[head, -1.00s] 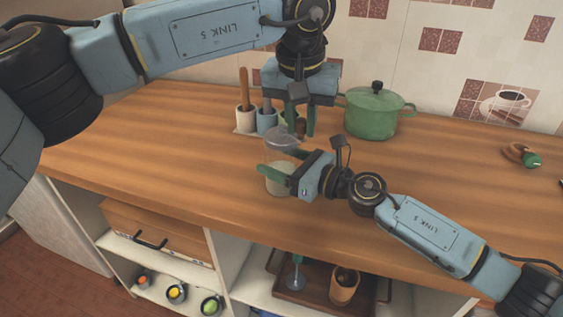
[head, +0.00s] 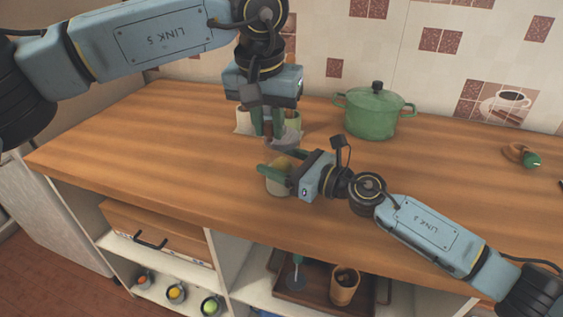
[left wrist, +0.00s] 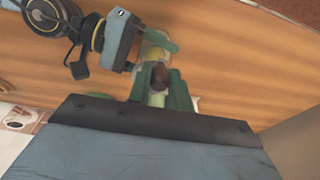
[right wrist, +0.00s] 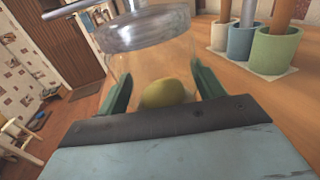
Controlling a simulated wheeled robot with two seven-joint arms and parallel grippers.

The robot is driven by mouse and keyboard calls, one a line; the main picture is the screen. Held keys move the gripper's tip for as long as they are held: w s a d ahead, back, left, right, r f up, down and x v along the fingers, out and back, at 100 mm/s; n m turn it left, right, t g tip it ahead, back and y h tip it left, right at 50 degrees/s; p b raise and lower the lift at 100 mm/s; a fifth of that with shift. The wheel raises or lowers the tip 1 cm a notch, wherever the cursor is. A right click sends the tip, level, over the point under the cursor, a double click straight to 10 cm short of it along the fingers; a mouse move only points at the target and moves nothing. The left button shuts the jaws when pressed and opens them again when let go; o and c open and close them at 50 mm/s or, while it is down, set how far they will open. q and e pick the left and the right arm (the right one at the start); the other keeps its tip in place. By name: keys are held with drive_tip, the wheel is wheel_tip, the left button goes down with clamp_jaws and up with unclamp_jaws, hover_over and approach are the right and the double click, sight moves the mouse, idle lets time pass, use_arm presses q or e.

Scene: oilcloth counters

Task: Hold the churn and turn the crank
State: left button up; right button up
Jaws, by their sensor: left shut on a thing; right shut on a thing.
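The churn (head: 279,187) is a clear jar with pale yellow stuff low inside and a grey lid (head: 285,143). It stands upright on the counter. In the right wrist view, the lid (right wrist: 145,32) is above a yellowish lump (right wrist: 168,93), with a metal crank arm (right wrist: 75,9) reaching left. My right gripper (head: 275,178) is shut around the jar from the right. My left gripper (head: 268,133) points down above the lid's left side, shut on the brown crank knob (left wrist: 160,76). The knob is hidden in the head view.
A green lidded pot (head: 372,112) stands behind right. Small cups (head: 243,122) stand behind my left gripper, partly hidden. A brown item with a green end (head: 520,155) lies far right. Open shelves (head: 235,265) are below the counter's front edge. The counter's left side is clear.

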use_arm(q)
drive_tip(key=o, duration=0.7)
drive_tip(key=shift+c, duration=0.2)
drive_tip(key=shift+r, duration=3.55)
